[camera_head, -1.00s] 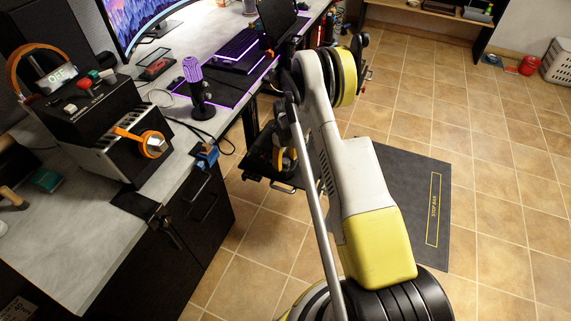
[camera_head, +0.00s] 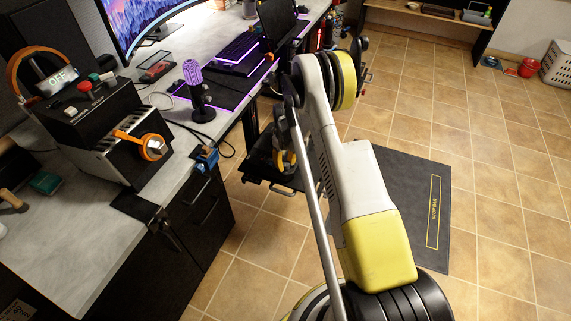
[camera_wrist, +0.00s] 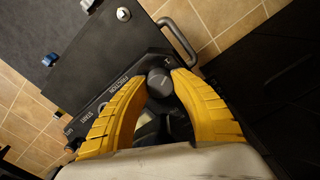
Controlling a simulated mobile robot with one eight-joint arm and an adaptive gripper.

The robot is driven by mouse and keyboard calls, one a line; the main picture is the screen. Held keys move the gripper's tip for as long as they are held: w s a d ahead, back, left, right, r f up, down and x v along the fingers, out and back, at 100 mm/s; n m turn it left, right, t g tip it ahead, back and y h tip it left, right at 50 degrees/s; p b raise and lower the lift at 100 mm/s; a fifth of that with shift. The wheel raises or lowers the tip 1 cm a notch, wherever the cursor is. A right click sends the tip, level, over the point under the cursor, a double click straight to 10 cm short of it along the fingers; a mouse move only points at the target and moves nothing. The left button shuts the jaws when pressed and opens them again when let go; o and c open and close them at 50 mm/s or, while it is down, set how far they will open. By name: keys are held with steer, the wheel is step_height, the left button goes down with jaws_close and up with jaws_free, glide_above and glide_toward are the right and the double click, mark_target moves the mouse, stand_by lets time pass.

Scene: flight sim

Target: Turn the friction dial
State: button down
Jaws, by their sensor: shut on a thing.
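In the wrist view, the friction dial (camera_wrist: 160,83) is a small dark round knob on a black panel (camera_wrist: 118,72) with white lettering that includes "FRICTION". My gripper (camera_wrist: 158,77) has two yellow fingers, one on each side of the knob, and is shut on it. Part of the panel below the knob is hidden by the fingers and the pale gripper body. In the head view, my gripper (camera_head: 286,160) shows only as a bit of yellow at the black unit beside the desk, mostly behind my arm. The dial cannot be made out there.
A metal handle (camera_wrist: 180,42) stands just beyond the dial. In the head view, a desk (camera_head: 100,235) holds a black box (camera_head: 85,115), a purple microphone (camera_head: 194,85) and a keyboard (camera_head: 238,50). A dark mat (camera_head: 410,190) lies on the tiled floor, which is open to the right.

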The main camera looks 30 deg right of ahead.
steer(key=m, duration=1)
steer(key=shift+m, duration=0.4)
stand_by(0.4)
